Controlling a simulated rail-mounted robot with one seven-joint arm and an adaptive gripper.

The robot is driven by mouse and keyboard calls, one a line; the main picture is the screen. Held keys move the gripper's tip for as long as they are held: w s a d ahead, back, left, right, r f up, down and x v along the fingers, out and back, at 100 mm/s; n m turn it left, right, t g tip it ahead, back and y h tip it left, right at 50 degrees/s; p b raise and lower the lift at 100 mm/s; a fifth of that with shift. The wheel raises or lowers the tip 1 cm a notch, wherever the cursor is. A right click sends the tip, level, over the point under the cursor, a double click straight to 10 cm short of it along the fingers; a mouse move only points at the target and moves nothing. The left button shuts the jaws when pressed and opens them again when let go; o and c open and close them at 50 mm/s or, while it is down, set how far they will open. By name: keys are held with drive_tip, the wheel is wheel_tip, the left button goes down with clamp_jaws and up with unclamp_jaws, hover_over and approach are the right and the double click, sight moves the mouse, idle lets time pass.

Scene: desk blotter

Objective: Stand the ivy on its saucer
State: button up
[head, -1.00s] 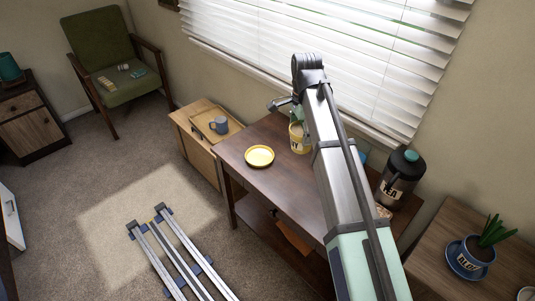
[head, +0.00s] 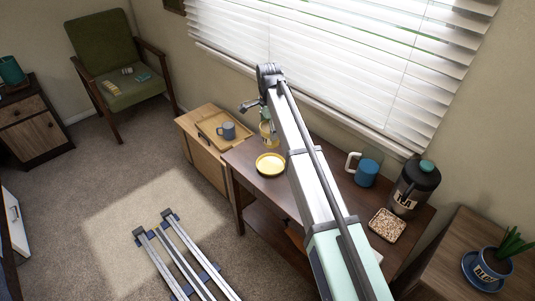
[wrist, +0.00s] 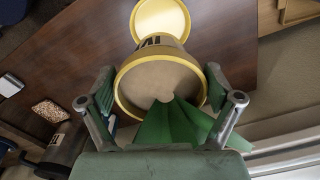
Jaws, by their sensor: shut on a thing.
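The ivy is in a yellow-rimmed pot (wrist: 148,88) with dark lettering and green leaves. It also shows in the head view (head: 266,128), partly hidden by my arm. My gripper (wrist: 160,92) is shut on this pot, one finger on each side. The yellow saucer (head: 270,164) lies empty on the dark wooden desk. In the wrist view the saucer (wrist: 160,18) shows beyond the pot, its near edge covered by it. In the head view the pot is just behind the saucer. I cannot tell how high the pot is above the desk.
A blue mug (head: 366,172), a TEA canister (head: 404,194) and a speckled square (head: 388,225) are on the desk's right part. A wooden tray (head: 205,133) with a grey-blue mug (head: 227,131) is on the low cabinet at left. A potted aloe (head: 488,264) stands at far right.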

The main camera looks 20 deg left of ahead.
wheel_tip(320, 180, down, 12)
drive_tip(key=shift+f+p, duration=0.25)
drive_tip(key=shift+p, duration=0.5)
drive_tip(key=shift+f, duration=0.2)
drive_tip(key=o, duration=1.2)
drive_tip(key=shift+o, duration=0.2)
drive_tip(key=shift+r, duration=0.15)
wheel_tip(320, 180, up, 12)
drive_tip(key=shift+r+b, duration=0.1)
drive_tip(key=shift+b, duration=0.9)
